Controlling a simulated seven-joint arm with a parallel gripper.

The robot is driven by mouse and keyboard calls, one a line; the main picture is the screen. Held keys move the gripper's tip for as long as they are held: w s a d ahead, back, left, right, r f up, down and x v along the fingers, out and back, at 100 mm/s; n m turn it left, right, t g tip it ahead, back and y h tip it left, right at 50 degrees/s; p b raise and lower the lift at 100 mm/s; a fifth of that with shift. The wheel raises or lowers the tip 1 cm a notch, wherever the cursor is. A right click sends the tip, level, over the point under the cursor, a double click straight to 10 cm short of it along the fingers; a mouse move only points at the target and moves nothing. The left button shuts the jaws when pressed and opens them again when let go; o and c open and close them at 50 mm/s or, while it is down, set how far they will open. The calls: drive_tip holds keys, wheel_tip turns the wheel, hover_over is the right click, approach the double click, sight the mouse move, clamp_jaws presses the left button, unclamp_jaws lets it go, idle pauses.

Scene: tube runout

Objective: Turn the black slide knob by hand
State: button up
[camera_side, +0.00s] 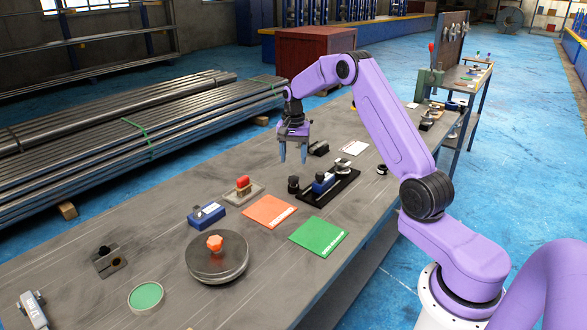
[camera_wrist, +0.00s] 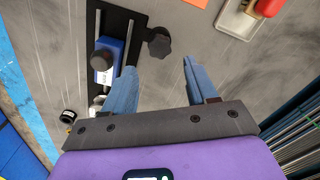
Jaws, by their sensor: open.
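A black lobed knob (camera_side: 293,184) sits at the left end of a black slide base (camera_side: 345,190). In the wrist view the lobed knob (camera_wrist: 159,44) is beside the base's edge, just ahead of my fingertips. A blue carriage (camera_side: 324,184) with a dark round top rides on the base; it also shows in the wrist view (camera_wrist: 104,72). My gripper (camera_side: 293,153) is open and empty, fingers pointing down, above the lobed knob and apart from it. In the wrist view my gripper (camera_wrist: 168,68) has its left finger in front of part of the base.
A red-handled block on a plate (camera_side: 243,190), an orange mat (camera_side: 269,211), a green mat (camera_side: 318,236) and a blue box (camera_side: 206,215) lie nearby. A dark turntable (camera_side: 217,265) with an orange knob stands nearer the camera. Steel tubes (camera_side: 150,120) are stacked beyond the bench.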

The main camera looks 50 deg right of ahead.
sight(294, 177)
drive_tip(key=shift+f, duration=3.25)
drive_tip(key=c, duration=0.8)
